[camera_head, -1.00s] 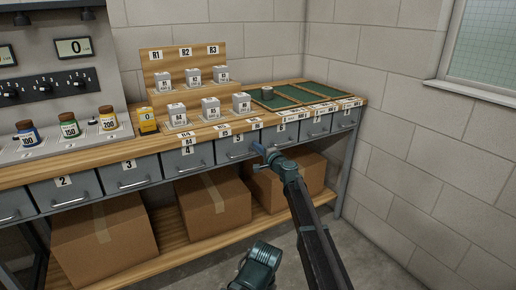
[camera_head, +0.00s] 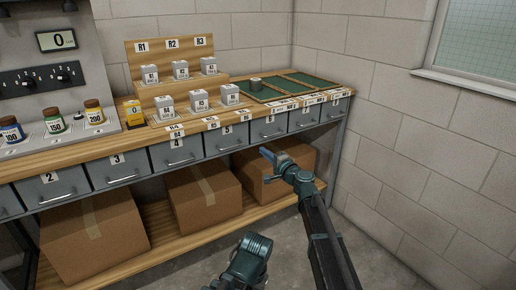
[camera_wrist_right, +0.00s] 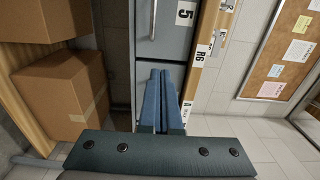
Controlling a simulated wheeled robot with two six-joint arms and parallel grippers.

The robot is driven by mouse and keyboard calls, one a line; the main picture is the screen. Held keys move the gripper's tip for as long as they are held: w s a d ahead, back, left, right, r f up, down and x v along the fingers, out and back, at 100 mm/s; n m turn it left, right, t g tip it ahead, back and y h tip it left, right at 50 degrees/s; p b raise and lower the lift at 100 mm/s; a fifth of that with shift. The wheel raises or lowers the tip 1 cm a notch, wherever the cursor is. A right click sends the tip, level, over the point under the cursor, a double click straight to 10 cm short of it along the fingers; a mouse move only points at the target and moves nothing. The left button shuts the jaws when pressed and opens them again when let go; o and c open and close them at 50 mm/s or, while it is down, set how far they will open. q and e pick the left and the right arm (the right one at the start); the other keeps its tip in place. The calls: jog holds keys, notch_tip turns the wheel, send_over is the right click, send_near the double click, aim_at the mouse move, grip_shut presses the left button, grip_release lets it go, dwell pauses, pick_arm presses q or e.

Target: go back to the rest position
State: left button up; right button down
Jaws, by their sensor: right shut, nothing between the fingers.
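My right gripper (camera_head: 267,154) is in front of the drawer row, at about the height of the drawers' lower edge in the head view. Its blue fingers are together with nothing between them. They also show closed in the right wrist view (camera_wrist_right: 158,100), with a grey drawer front marked 5 beyond them. My right arm comes up from the bottom of the head view. A dark teal part of my own body shows at the bottom middle. My left gripper is not in the head view.
The wooden workbench (camera_head: 100,150) holds several white boxes on a stepped rack, three jars and a green-lined tray (camera_head: 290,87). Several grey drawers (camera_head: 225,140) run under its top. Cardboard boxes (camera_head: 203,197) stand on the lower shelf. The floor at right is clear.

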jog(key=s+d+f+n+g+h, duration=0.1)
jog(key=s+d+f+n+g, duration=0.1)
jog(key=s+f+n+g, duration=0.5)
jog(key=s+d+f+n+g+h, duration=0.1)
jog(key=s+d+f+n, duration=0.1)
jog(key=s+f, duration=0.65)
jog(key=s+d+f+n+g+h, duration=0.1)
jog(key=s+d+f+g+h, duration=0.25)
jog(key=s+d, duration=0.6)
jog(key=s+d+f+n+g+h, duration=0.1)
jog(key=s+d+f+g+h, duration=0.15)
jog(key=s+d+h, duration=0.7)
jog(key=s+a+n+y, duration=0.35)
jog(key=s+a, duration=0.55)
jog(key=a, duration=0.4)
notch_tip(320, 180, up, 34)
jog(key=p, duration=3.4)
jog(key=shift+a+g, duration=0.25)
jog(key=shift+g, duration=0.15)
